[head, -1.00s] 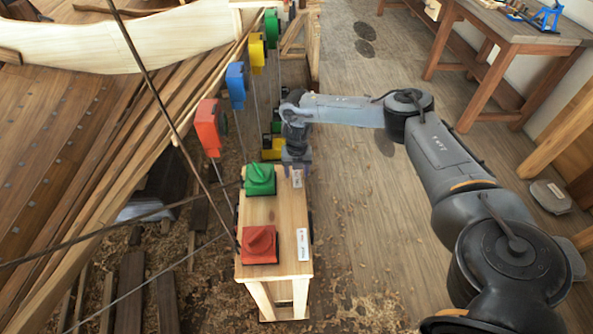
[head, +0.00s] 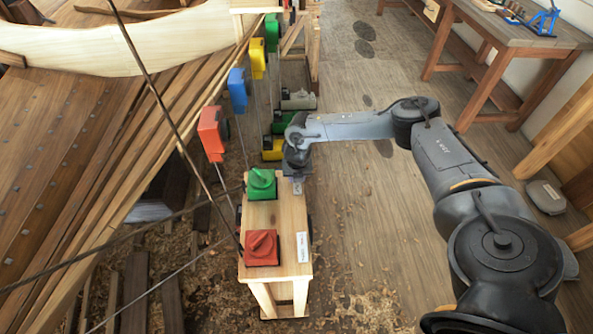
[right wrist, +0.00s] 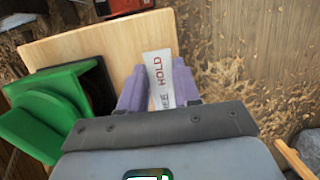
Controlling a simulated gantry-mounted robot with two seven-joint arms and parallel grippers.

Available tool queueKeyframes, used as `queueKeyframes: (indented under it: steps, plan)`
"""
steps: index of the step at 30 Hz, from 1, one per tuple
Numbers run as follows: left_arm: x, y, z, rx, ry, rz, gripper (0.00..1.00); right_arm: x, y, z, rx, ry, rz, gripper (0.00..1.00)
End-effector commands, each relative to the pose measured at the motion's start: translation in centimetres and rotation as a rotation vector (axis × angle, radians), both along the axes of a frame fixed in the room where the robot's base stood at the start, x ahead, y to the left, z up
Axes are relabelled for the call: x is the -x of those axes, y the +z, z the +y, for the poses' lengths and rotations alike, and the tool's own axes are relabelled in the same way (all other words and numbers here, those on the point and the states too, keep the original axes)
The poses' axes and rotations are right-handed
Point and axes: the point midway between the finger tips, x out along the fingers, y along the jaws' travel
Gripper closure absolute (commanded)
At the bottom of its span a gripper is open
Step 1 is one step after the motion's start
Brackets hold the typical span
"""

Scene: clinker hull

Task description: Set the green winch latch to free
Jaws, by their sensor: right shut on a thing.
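The green winch (head: 262,183) sits on the far end of a wooden bench. In the right wrist view the green winch (right wrist: 45,108) is at the left, partly cut off. A white label (right wrist: 158,75) reading HOLD, with a second word partly covered, shows between my purple fingers. My right gripper (head: 296,184) is low at the bench's right edge, just right of the green winch. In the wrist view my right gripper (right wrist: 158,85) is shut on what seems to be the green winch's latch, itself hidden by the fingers. My left gripper is not in view.
A red winch (head: 262,247) with its own white label (head: 302,247) stands on the near part of the bench (head: 285,215). Red, blue, yellow and green blocks (head: 237,90) hang at the upper left, with ropes crossing left.

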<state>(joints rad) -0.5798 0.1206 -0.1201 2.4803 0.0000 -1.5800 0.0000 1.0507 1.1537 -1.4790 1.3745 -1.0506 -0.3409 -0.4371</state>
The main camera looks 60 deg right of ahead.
Motion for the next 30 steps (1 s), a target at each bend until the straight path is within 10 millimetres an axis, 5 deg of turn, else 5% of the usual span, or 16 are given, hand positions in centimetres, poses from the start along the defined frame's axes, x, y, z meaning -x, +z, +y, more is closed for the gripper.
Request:
queueKeyframes:
  steps: [9,29,30]
  plan:
    - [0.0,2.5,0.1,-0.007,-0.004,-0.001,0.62,0.5,0.5,0.6,0.154,0.001,-0.103,0.99]
    - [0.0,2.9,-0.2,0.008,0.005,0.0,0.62,0.4,0.4,0.7,0.222,-0.001,-0.152,0.99]
    - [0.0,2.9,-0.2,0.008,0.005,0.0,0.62,0.4,0.4,0.7,0.222,-0.001,-0.152,0.65]
